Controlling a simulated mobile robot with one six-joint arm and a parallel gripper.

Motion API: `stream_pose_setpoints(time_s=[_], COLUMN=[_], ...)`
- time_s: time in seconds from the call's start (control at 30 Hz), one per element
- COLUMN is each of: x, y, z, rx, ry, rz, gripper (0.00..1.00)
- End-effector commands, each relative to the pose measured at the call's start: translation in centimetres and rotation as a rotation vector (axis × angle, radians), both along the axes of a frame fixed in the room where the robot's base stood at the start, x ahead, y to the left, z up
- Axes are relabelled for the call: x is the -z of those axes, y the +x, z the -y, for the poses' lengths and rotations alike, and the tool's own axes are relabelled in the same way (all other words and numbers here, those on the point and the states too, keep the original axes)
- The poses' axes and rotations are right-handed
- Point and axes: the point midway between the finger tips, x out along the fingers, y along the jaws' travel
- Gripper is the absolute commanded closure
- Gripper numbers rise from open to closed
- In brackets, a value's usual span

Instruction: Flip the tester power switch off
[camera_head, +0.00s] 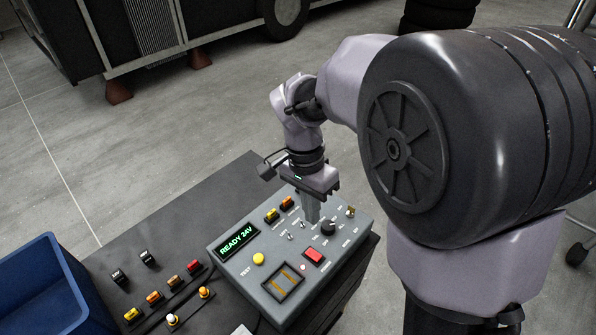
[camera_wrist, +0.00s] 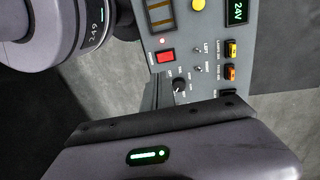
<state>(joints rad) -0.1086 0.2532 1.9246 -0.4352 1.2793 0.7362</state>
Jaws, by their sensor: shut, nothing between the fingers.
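The tester (camera_head: 232,272) is a grey box with a sloped panel on a dark bench top. Its green display (camera_head: 238,241) reads READY 24V. A red rocker switch (camera_head: 314,256) sits near the panel's front edge; it also shows in the wrist view (camera_wrist: 165,56), with a small lit red lamp beside it. A small metal toggle (camera_head: 350,211) stands at the panel's right end. I cannot read which one is labelled power. My gripper (camera_head: 312,217) is shut and empty, pointing down over the panel near the black knob (camera_head: 328,228). I cannot tell whether it touches.
Two small toggles, a yellow button (camera_head: 258,259) and coloured connectors sit on the panel. More connectors lie on the bench (camera_head: 185,222) to the left, with a blue bin (camera_head: 40,285) at its far left.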

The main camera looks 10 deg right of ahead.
Motion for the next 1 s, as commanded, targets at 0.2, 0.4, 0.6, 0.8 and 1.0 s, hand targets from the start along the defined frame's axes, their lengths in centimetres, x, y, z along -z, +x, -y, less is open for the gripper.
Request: stream_pose_setpoints(time_s=[0.2,0.4,0.6,0.8,1.0], x=[0.1,1.4,5.7,10.0,13.1], y=[0.0,-0.2,-0.7,-1.2,-1.6], z=[0.0,0.1,0.4,0.8,1.0], rx=[0.001,0.000,0.000,-0.001,0.000], ry=[-0.001,0.000,0.000,0.001,0.001], rz=[-0.001,-0.003,-0.004,-0.003,-0.002], gripper=[1.00,1.00,1.00,1.00,1.00])
